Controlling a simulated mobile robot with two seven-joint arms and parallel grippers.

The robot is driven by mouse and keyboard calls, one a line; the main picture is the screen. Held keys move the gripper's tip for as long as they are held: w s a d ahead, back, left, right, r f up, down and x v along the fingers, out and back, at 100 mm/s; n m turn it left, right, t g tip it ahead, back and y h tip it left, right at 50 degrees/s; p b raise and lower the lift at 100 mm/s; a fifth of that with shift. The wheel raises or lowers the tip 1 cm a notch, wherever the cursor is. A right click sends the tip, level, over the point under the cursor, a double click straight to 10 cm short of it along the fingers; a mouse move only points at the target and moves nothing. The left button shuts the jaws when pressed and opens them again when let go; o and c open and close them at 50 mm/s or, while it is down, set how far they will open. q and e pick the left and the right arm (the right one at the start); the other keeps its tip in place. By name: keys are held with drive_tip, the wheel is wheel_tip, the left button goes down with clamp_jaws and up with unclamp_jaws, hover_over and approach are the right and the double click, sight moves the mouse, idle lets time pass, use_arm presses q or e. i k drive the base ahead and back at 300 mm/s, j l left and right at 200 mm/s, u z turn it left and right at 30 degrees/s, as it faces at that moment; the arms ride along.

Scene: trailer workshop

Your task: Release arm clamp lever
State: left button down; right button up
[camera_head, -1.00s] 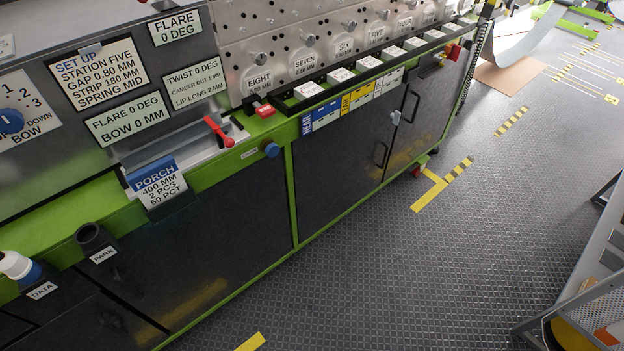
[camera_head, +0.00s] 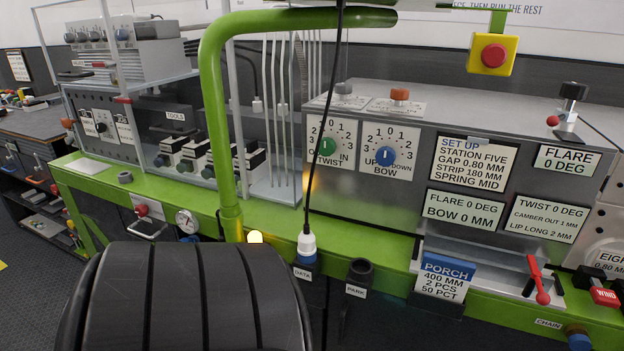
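No label in view names an arm clamp lever, so I cannot tell which lever it is. A red lever with a ball end (camera_head: 540,284) stands beside the blue PORCH sign (camera_head: 443,277) on the green bench edge. A black knob with a small red ball (camera_head: 571,108) stands on top of the grey cabinet at the right. A green bent pipe arm (camera_head: 219,115) rises from the bench in the middle. Neither of my grippers is in view.
A large black ribbed shape (camera_head: 190,300) fills the lower left and hides the bench front. A black cable with a white plug (camera_head: 307,243) hangs into the DATA socket. A red button on a yellow box (camera_head: 493,55) is at upper right. TWIST and BOW dials (camera_head: 385,155) are on the cabinet.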

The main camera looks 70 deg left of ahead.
sight(221, 239)
drive_tip(key=u, duration=2.85)
drive_tip(key=z, duration=0.3)
drive_tip(key=i+j+z, duration=0.25)
drive_tip(key=j, duration=0.15)
drive_tip(key=i+j+z, duration=0.1)
drive_tip(key=j+z, duration=0.2)
drive_tip(key=i+j+z, duration=0.1)
drive_tip(key=j+z, duration=0.15)
drive_tip(key=j, duration=0.25)
drive_tip(key=j+z, duration=0.3)
drive_tip(key=j, duration=0.15)
drive_tip(key=i+j, duration=0.1)
drive_tip(key=j, duration=1.45)
drive_tip(key=i+j+z, duration=0.1)
drive_tip(key=j, duration=0.65)
